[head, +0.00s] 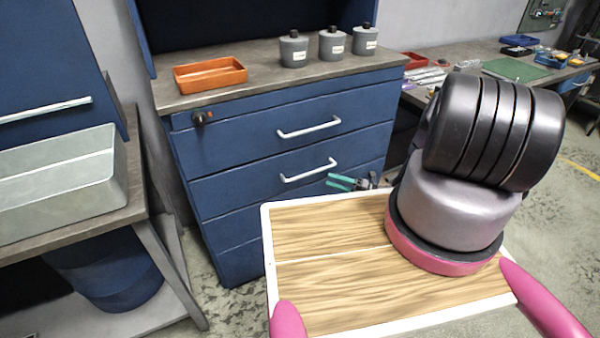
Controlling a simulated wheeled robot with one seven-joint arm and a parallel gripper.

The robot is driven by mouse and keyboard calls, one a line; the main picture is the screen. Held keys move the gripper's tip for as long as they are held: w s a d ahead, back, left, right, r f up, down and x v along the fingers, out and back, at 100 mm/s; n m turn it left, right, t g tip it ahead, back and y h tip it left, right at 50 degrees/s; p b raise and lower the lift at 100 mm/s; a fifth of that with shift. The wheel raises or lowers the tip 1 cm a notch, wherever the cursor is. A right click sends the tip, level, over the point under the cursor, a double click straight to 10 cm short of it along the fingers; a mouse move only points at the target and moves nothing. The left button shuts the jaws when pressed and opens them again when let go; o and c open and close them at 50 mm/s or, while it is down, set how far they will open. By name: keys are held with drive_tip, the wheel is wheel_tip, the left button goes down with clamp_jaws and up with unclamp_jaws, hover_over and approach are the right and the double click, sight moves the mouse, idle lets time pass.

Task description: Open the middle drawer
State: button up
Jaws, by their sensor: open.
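A blue drawer cabinet stands ahead, left of centre in the head view. Its upper drawer (235,137) has a white bar handle (309,127). The middle drawer (235,187) below it has a similar white bar handle (309,170). Both fronts look flush and shut. A lower drawer front (225,232) shows partly; my wooden-topped body hides its right side.
An orange tray (210,75) and three grey bottles (331,44) stand on the cabinet top. A left bench holds a grey-green metal box (60,185). A workbench with a green mat (515,69) stands at the back right.

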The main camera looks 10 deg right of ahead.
sight(309, 173)
drive_tip(key=x, duration=1)
drive_tip(key=shift+a+r, duration=0.1)
drive_tip(key=shift+a, duration=0.05)
clamp_jaws()
idle(1.0)
